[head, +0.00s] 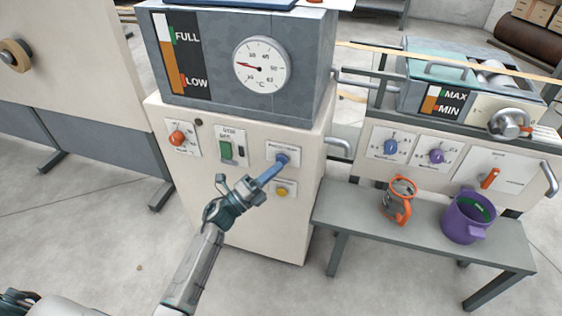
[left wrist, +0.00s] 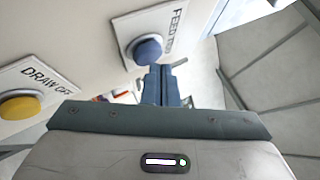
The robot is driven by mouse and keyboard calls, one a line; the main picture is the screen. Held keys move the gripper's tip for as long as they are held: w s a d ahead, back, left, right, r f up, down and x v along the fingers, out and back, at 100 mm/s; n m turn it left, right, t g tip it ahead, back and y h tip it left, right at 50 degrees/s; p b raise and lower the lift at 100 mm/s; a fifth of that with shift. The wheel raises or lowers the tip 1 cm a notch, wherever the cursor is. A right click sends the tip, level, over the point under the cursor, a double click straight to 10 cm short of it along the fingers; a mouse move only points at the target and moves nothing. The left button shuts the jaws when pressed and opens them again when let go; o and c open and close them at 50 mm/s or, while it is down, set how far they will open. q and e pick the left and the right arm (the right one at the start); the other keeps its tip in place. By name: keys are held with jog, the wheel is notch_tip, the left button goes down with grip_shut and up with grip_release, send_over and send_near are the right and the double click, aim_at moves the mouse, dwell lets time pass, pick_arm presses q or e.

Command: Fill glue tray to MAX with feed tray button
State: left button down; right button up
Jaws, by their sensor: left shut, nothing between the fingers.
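The blue feed tray button (head: 283,159) sits on the front of the cream cabinet. It also shows in the left wrist view (left wrist: 147,48), under a label beginning "FEED". My left gripper (head: 278,165) is shut and empty, its fingertips at the button's lower edge. I cannot tell whether they touch or press it. The glue tray (head: 437,72) is on the machine at the right. Its gauge (head: 431,100) has MAX and MIN marks, with orange in the lower part and pale above. The exact level is too small to read. My right gripper is out of view.
A yellow draw-off button (head: 282,192) is just below the blue one; a green switch (head: 226,151) and red knob (head: 177,138) are left. The tank gauge (head: 178,55) reads FULL and LOW. An orange jug (head: 398,200) and purple pot (head: 467,218) stand on a grey bench (head: 425,240).

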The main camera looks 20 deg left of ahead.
pick_arm(q)
jog(key=shift+w, duration=0.4)
dwell(0.5)
jog(key=shift+s, duration=0.2)
dwell(6.5)
jog(key=shift+s, duration=0.65)
